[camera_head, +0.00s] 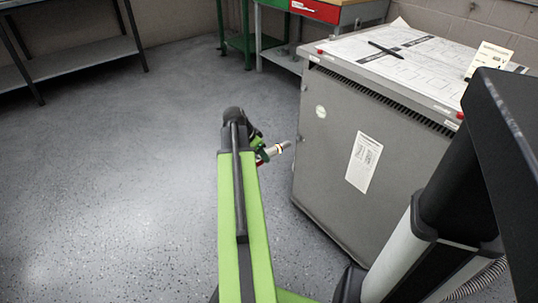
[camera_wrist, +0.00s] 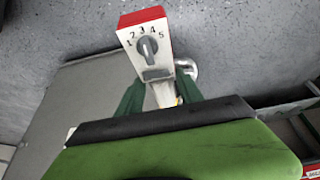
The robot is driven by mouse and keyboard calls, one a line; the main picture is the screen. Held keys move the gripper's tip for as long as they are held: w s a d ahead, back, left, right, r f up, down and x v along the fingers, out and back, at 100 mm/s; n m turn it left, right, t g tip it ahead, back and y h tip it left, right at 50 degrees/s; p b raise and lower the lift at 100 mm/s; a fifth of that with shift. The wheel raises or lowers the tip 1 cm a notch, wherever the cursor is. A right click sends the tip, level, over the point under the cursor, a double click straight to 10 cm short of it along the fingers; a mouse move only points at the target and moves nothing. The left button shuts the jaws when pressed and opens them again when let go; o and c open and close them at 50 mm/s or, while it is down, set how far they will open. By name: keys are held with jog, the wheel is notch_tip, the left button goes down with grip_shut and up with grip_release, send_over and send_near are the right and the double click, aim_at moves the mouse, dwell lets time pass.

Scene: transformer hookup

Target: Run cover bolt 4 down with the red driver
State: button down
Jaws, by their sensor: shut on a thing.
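My gripper (camera_head: 262,152) is shut on the driver. In the wrist view, the driver (camera_wrist: 143,45) has a red end and a pale face with a pointer dial numbered 1 to 5. It sits between my dark green fingers (camera_wrist: 161,95). The cabinet's front carries a white label (camera_head: 363,162) and a small round sticker. I cannot make out cover bolt 4 or any bolt number.
A bench with a red drawer (camera_head: 316,11) stands behind. A metal shelf (camera_head: 80,60) is at the far left. The floor (camera_head: 130,170) left is clear.

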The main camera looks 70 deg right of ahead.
aim_at(274, 147)
jog(key=shift+s+d, duration=0.15)
jog(key=shift+s, duration=0.05)
jog(key=shift+w+a, duration=0.7)
jog(key=shift+a, duration=0.05)
jog(key=shift+s+d, duration=0.1)
jog(key=shift+d, duration=0.1)
jog(key=shift+s+d, duration=0.45)
jog(key=shift+d, duration=0.25)
jog(key=shift+s+d, duration=0.4)
jog(key=shift+d, duration=0.3)
jog(key=shift+s+d, duration=0.45)
jog(key=shift+d, duration=0.25)
jog(key=shift+s+d, duration=0.4)
jog(key=shift+d, duration=0.2)
jog(key=shift+s+d, duration=0.35)
jog(key=shift+d, duration=0.25)
dwell(2.0)
jog(key=shift+w+a, duration=0.7)
jog(key=shift+a, duration=0.35)
jog(key=shift+w+a, duration=0.55)
jog(key=shift+a, duration=0.35)
